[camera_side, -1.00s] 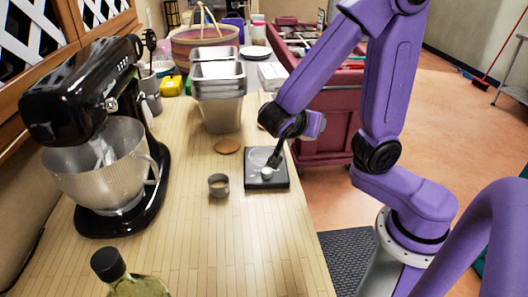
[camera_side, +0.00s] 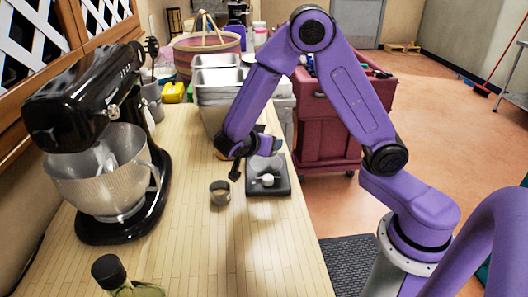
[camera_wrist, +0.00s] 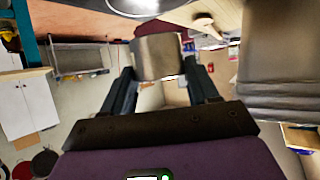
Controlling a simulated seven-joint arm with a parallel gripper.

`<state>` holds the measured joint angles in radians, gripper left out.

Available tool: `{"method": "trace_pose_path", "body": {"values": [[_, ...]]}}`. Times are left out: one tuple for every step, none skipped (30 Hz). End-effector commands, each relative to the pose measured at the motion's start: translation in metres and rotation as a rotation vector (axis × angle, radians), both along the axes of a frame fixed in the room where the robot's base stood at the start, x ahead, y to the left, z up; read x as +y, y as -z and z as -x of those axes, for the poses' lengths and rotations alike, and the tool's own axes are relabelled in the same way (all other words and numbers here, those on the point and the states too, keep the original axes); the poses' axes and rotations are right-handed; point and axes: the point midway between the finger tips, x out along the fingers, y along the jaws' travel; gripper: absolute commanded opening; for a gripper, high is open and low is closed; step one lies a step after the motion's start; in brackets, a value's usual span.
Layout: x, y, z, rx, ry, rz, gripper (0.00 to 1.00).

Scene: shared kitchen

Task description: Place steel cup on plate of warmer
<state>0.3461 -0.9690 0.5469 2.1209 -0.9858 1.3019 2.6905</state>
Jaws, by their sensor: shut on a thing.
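The small steel cup (camera_side: 220,194) stands on the wooden counter, left of the warmer. My gripper (camera_side: 234,174) reaches down to the cup's upper right side. In the wrist view my gripper (camera_wrist: 163,80) has the steel cup (camera_wrist: 158,55) between its two dark fingers and is shut on it. The warmer (camera_side: 282,186) is a dark square unit with a round plate (camera_side: 262,164) and a small white part at its front.
Stacked steel pans (camera_side: 215,95) stand behind my forearm; they loom close in the wrist view (camera_wrist: 280,60). A black stand mixer (camera_side: 90,95) with a steel bowl fills the left. A dark-capped bottle (camera_side: 108,270) stands in front. The counter between is clear.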

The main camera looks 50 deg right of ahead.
Motion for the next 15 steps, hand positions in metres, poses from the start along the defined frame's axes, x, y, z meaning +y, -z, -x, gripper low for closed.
{"method": "trace_pose_path", "body": {"values": [[0.0, 0.002, -0.001, 0.0, 0.001, 0.0, 0.26], [0.0, 0.003, -0.002, 0.0, 0.001, 0.001, 0.26], [-0.001, 0.005, -0.004, 0.0, 0.001, 0.001, 0.26], [-0.001, 0.008, -0.006, 0.0, 0.001, 0.0, 0.26], [-0.001, 0.011, -0.008, 0.001, 0.0, 0.001, 0.26], [-0.001, 0.017, -0.007, 0.002, -0.001, 0.002, 0.26], [-0.001, 0.021, -0.007, 0.003, -0.002, 0.003, 0.26], [-0.001, 0.025, -0.007, 0.003, -0.001, 0.003, 0.26], [-0.001, 0.029, -0.007, 0.002, -0.001, 0.003, 0.26], [-0.001, 0.032, -0.007, 0.002, -0.001, 0.002, 0.26], [0.0, 0.034, -0.007, 0.002, -0.001, 0.001, 0.26], [0.0, 0.036, -0.007, 0.0, -0.001, 0.0, 0.26], [0.0, 0.037, -0.007, 0.0, -0.001, 0.0, 0.26], [0.0, 0.038, -0.007, 0.0, -0.001, 0.0, 0.26], [0.0, 0.038, -0.007, -0.001, 0.0, 0.0, 0.26]]}}
